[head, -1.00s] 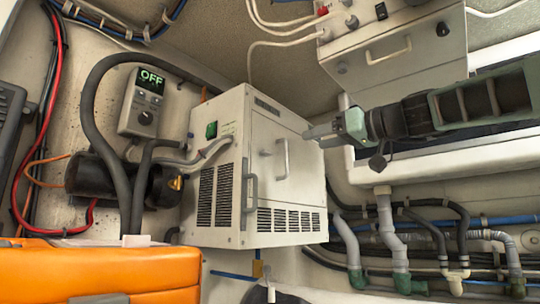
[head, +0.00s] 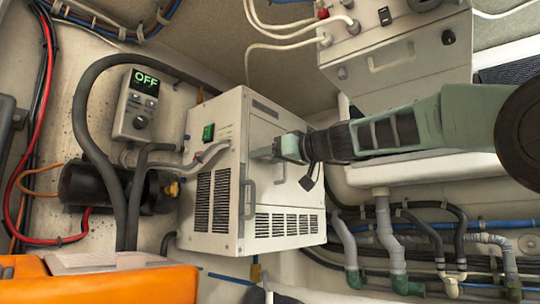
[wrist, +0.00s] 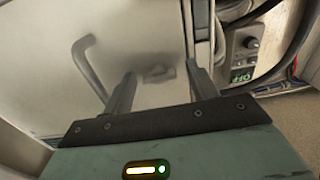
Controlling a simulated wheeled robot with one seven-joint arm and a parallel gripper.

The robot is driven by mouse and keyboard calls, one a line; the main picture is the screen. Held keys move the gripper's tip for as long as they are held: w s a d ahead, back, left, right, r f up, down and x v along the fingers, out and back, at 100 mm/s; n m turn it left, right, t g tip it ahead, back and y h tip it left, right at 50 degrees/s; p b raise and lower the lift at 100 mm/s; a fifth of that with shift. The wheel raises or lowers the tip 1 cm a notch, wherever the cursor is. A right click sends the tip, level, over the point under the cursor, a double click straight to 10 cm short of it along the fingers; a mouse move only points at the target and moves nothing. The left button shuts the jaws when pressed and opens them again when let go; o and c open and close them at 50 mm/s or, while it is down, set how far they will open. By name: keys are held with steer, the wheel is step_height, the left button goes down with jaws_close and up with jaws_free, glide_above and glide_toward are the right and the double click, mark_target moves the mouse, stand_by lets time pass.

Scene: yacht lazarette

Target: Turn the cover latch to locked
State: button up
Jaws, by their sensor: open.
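The white cabinet (head: 217,190) has a front cover (head: 287,125) with a bar handle (head: 280,165); the handle also shows in the wrist view (wrist: 86,66). The small cover latch (wrist: 163,75) is on the cover beside this handle, blurred in the wrist view; I cannot tell its angle. In the head view my gripper hides the latch. My gripper (head: 260,153) is in front of the cover. Its fingers are open and apart in the wrist view (wrist: 160,80), with the latch seen between their tips. Whether they touch it I cannot tell.
A second bar handle (head: 248,199) stands at the cabinet's front left edge. A control unit reading OFF (head: 137,103) hangs on the left wall. An orange case (head: 130,285) is at lower left. Pipes (head: 400,255) run at right, and a white box (head: 395,60) is above.

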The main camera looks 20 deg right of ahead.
steer(key=c, duration=1)
steer(key=m+b, duration=0.1)
steer(key=m, duration=0.2)
steer(key=shift+f+m, duration=0.1)
steer(key=shift+m, duration=7.4)
